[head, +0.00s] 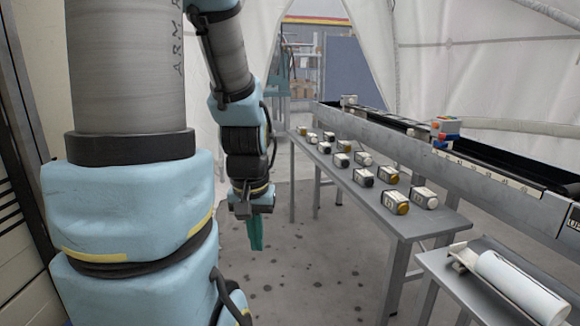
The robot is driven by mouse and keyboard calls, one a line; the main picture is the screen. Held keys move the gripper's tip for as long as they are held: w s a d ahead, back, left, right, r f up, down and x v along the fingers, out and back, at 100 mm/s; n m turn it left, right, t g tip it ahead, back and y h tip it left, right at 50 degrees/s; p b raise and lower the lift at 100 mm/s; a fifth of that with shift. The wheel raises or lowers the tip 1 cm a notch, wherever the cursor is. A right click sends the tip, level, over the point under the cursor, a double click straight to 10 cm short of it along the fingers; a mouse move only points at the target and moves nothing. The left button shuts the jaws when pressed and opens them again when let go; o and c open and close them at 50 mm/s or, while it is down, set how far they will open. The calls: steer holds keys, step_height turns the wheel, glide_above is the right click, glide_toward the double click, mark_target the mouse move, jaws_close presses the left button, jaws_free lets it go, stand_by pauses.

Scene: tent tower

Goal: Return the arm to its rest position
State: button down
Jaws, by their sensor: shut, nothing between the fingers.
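My arm with its pale blue padding stands large at the left of the head view and reaches forward. Its far end hangs down near the picture's middle. My gripper (255,240) is at that end, with teal fingers pointing down. The fingers are together and nothing shows between them. It hangs over the open floor, to the left of the grey table and apart from it.
A small stand (440,268) at lower right holds a white cylinder (518,287). The speckled floor (315,270) is clear.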

step_height(320, 180, up, 12)
steer(key=p, duration=1)
steer(key=shift+r+p, duration=0.15)
steer(key=shift+p, duration=0.2)
steer(key=shift+d, duration=0.1)
